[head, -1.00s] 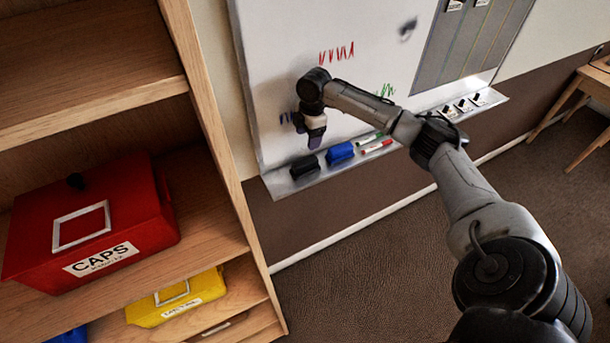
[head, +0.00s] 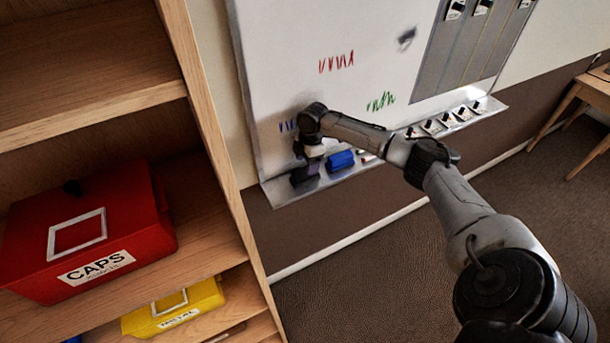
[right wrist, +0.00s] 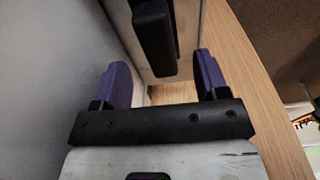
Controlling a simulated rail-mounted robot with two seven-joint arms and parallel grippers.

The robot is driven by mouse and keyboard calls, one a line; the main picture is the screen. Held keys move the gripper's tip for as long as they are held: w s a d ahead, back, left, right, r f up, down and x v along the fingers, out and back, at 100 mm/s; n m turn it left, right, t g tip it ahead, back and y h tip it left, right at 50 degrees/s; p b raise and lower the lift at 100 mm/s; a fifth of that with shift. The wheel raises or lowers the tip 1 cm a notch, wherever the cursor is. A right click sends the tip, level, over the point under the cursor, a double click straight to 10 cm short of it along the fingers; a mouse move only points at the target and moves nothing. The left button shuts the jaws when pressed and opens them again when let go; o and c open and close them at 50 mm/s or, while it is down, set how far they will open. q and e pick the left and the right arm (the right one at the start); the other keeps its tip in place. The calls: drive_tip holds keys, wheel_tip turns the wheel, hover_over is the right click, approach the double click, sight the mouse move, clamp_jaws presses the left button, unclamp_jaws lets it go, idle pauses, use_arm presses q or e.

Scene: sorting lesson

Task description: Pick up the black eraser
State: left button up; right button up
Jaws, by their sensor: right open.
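The black eraser (head: 300,178) sits at the left end of the whiteboard's ledge in the head view, partly hidden by my right gripper (head: 309,167). In the right wrist view the eraser (right wrist: 155,38) shows as a dark block just beyond and roughly between the purple fingertips. My right gripper (right wrist: 162,68) is open, with nothing between its fingers that I can see. Whether a finger touches the eraser I cannot tell. My left gripper is not in view.
A blue eraser (head: 340,160) lies just right of the black one on the ledge (head: 285,190). Markers lie farther right, partly behind my arm. The whiteboard (head: 290,50) rises behind. A wooden shelf (head: 215,130) with a red CAPS box (head: 140,240) and a yellow box (head: 200,298) stands left.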

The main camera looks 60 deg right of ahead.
sight(305, 169)
drive_tip(key=f, duration=0.4)
drive_tip(key=shift+w+a+f, duration=0.15)
drive_tip(key=shift+a, duration=0.15)
drive_tip(key=shift+c, duration=0.2)
drive_tip(key=c, duration=1)
